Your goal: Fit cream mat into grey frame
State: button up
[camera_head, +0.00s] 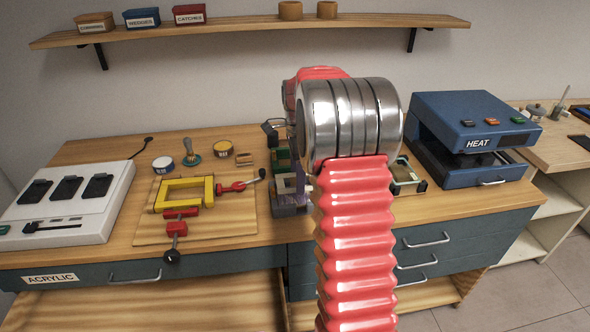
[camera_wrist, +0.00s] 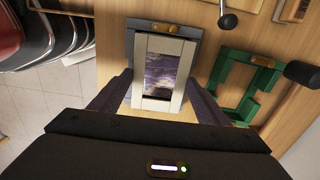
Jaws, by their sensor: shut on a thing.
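The cream mat (camera_wrist: 158,45) is a pale rectangular border in the wrist view, with a purple-grey clouded picture (camera_wrist: 160,75) showing through its opening. My gripper (camera_wrist: 160,82) is shut on the mat, one dark finger along each side. The grey frame (camera_wrist: 198,33) shows past the mat's far end and upper sides, with a brass piece at its far edge. The mat overlaps the frame; I cannot tell whether it is seated in it or just above. In the head view the grey frame (camera_head: 290,211) is partly hidden behind my arm.
A green frame (camera_wrist: 225,70) lies just right of the grey frame in the wrist view. In the head view, a yellow frame (camera_head: 162,196) with red clamps lies on a board at left. A white acrylic unit (camera_head: 100,215) and a blue heat press (camera_head: 470,125) flank the bench.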

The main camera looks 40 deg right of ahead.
jog(key=shift+f, duration=2.4)
jog(key=shift+s+f, duration=0.1)
jog(key=shift+s, duration=0.05)
jog(key=o, duration=1.1)
jog(key=shift+s, duration=0.1)
notch_tip(320, 180, up, 8)
dwell(0.8)
dwell(0.5)
